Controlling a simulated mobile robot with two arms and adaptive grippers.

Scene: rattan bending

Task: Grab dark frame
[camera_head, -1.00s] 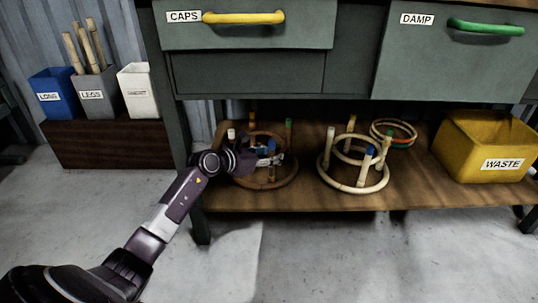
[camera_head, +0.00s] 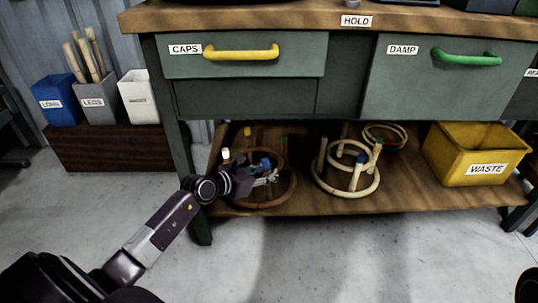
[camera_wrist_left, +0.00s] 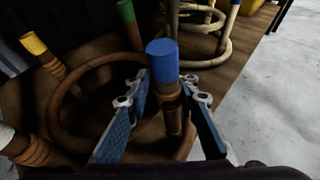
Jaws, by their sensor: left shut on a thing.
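The dark frame (camera_head: 290,190), a brown rattan ring frame with upright legs, stands on the low shelf under the bench, at its left end. Its leg tips are coloured white, yellow, green and blue. My left gripper (camera_head: 268,178) reaches into it from the front left. In the left wrist view, the blue-capped leg (camera_wrist_left: 163,62) stands between the two fingers of my left gripper (camera_wrist_left: 166,92), which is shut on it. The dark ring (camera_wrist_left: 60,85) lies to the left there.
A pale frame (camera_head: 345,188) stands to the right on the shelf (camera_head: 410,202), with coloured rings behind it. A yellow WASTE bin (camera_head: 470,160) stands at the right end. The bench leg (camera_head: 186,170) is close to my left arm. Drawers hang above; the floor in front is clear.

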